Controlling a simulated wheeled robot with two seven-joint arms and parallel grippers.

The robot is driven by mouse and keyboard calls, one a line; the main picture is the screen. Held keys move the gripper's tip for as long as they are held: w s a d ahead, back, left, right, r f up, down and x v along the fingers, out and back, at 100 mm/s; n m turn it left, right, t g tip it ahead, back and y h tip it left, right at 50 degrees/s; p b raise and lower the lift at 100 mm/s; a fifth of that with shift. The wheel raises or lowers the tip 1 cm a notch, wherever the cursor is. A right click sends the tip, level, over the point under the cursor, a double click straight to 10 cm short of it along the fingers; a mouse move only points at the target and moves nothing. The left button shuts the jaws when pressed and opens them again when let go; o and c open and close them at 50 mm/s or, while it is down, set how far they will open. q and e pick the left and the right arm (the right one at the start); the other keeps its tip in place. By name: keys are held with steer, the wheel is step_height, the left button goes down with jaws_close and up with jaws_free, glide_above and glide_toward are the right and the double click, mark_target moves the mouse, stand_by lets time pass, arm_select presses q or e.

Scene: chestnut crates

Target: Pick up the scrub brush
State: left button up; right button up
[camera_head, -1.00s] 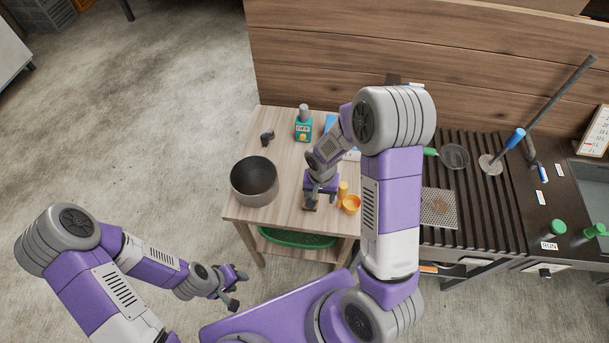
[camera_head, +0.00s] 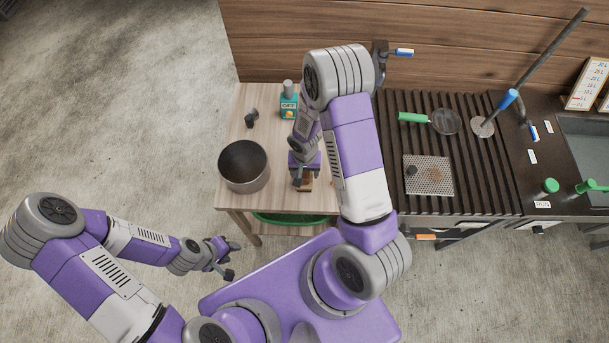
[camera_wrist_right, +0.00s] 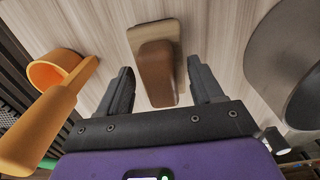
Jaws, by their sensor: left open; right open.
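The scrub brush (camera_wrist_right: 156,62) has a brown back and a paler base. It lies on the wooden table, ahead of and between the open fingers of my right gripper (camera_wrist_right: 160,90) in the right wrist view. The fingers do not visibly touch it. In the head view my right gripper (camera_head: 304,180) points down over the brush (camera_head: 306,186), which is partly hidden beneath it. My left gripper (camera_head: 229,260) is open and empty, away from the table at the lower left.
A dark pot (camera_head: 244,167) stands left of the brush. An orange cup with a handle (camera_wrist_right: 53,73) is on the other side in the wrist view. A teal bottle (camera_head: 289,105) stands behind. A slatted dark counter (camera_head: 390,140) adjoins on the right.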

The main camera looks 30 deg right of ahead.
steer(key=c, duration=1.1)
step_height(320, 180, up, 10)
steer(key=shift+r+p, duration=0.1)
steer(key=shift+p, duration=0.35)
steer(key=shift+c, duration=0.2)
